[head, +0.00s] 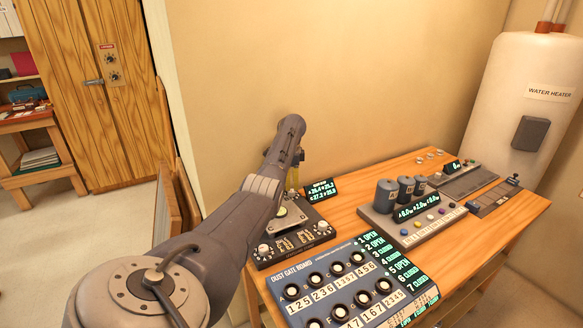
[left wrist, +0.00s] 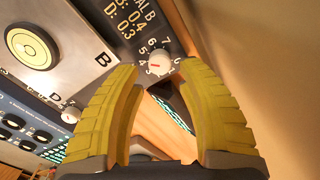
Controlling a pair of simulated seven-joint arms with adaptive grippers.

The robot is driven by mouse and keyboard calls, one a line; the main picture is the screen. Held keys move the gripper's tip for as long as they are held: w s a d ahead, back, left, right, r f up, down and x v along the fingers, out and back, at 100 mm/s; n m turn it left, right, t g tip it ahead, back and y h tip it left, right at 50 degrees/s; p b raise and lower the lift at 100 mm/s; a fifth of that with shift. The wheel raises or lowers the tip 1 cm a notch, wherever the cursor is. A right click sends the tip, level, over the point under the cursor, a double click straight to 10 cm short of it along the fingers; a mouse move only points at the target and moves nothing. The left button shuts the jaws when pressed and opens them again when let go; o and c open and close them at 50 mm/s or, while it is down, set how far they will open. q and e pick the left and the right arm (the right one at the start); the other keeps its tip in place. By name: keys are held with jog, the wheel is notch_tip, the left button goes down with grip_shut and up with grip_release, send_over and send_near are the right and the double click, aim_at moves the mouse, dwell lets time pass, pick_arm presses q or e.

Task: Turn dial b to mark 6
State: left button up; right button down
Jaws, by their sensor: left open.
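A white dial (left wrist: 159,62) with a short red line sits on a dark panel (left wrist: 128,12) in the left wrist view. Printed numbers, among them 5, 6 and 7, ring it, and lettering ending in "AL B" is beside it. The red line lies roughly level; which mark it meets is unclear. My left gripper (left wrist: 161,72) is open, its yellow fingertips on either side of the dial; contact cannot be told. In the head view my left gripper (head: 292,178) points down over the far side of the dial box (head: 291,242), and my wrist hides that dial. My right gripper is out of view.
A second white dial (left wrist: 70,114) and a round yellow-green disc (left wrist: 33,47) are near the left finger. The blue dust gate board (head: 318,276) is in front of the dial box. A grey console (head: 408,228) with dark cylinders stands right. A wall rises behind the table.

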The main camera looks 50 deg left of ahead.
aim_at(292, 190)
pick_arm(q)
notch_tip(292, 190, up, 8)
jog(key=shift+f, duration=0.15)
dwell(0.3)
jog(key=shift+o, duration=1.3)
jog(key=shift+w+d+r, duration=0.1)
jog(key=shift+w+r, duration=0.15)
jog(key=shift+r, duration=0.05)
notch_tip(292, 190, up, 4)
jog(key=w+d+n+t, duration=0.1)
jog(key=w+d, duration=0.1)
jog(key=w, duration=0.1)
jog(key=s+f+n, duration=0.1)
jog(key=f+n, duration=0.1)
jog(key=f, duration=0.3)
jog(key=s+a+f+n, duration=0.1)
jog(key=f, duration=0.5)
jog(key=s+a+f+n+g, duration=0.1)
jog(key=f+n, duration=0.1)
jog(key=f, duration=0.3)
jog(key=shift+s+a+f+n, duration=0.1)
jog(key=shift+s+f+n, duration=0.1)
jog(key=shift+f+n, duration=0.15)
